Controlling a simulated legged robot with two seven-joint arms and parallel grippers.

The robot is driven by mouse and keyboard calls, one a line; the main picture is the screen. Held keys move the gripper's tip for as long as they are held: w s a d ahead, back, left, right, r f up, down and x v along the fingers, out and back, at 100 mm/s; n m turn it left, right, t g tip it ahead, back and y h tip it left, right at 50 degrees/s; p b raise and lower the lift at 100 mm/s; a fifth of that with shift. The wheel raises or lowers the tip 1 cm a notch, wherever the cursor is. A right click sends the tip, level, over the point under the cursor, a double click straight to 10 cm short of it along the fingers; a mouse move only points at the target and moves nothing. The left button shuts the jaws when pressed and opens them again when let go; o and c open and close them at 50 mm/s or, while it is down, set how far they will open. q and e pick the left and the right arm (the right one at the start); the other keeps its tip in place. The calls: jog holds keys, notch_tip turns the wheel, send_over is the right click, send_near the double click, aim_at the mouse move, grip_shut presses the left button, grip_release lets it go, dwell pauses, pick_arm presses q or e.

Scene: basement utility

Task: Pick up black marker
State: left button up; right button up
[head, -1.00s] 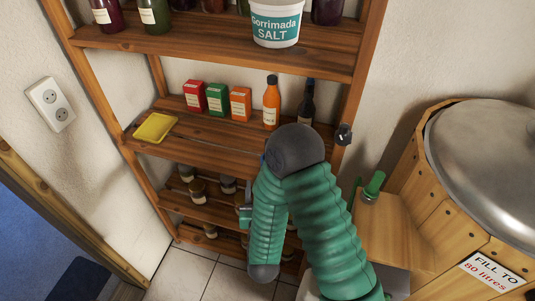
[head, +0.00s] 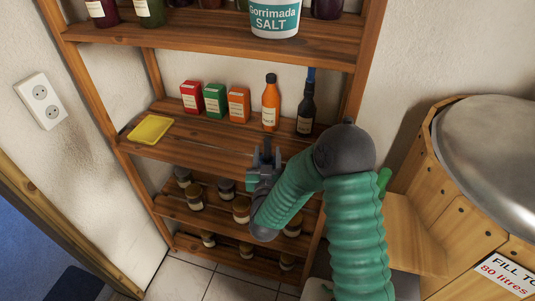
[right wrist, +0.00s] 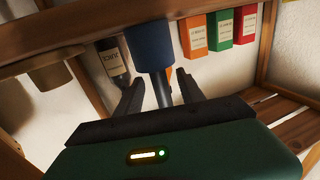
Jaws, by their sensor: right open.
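My right gripper (head: 266,148) is at the front edge of the middle shelf, its fingers pointing toward the shelf. It is open in the right wrist view (right wrist: 158,80). Between and beyond its fingers there is a slim dark stem with a thicker dark blue part (right wrist: 152,45); it looks like the marker, but I cannot be sure. That view appears upside down. In the head view the marker is not clearly made out, as the fingers cover that spot. My left gripper is not in view.
On the middle shelf (head: 210,143) stand a red box (head: 192,98), a green box (head: 215,100), an orange box (head: 239,104), an orange bottle (head: 271,103) and a dark bottle (head: 306,112). A yellow item (head: 150,129) lies left. Jars stand below. A wooden tub (head: 450,190) is right.

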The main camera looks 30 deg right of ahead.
jog(key=x, duration=0.4)
jog(key=shift+f, duration=0.2)
grip_shut()
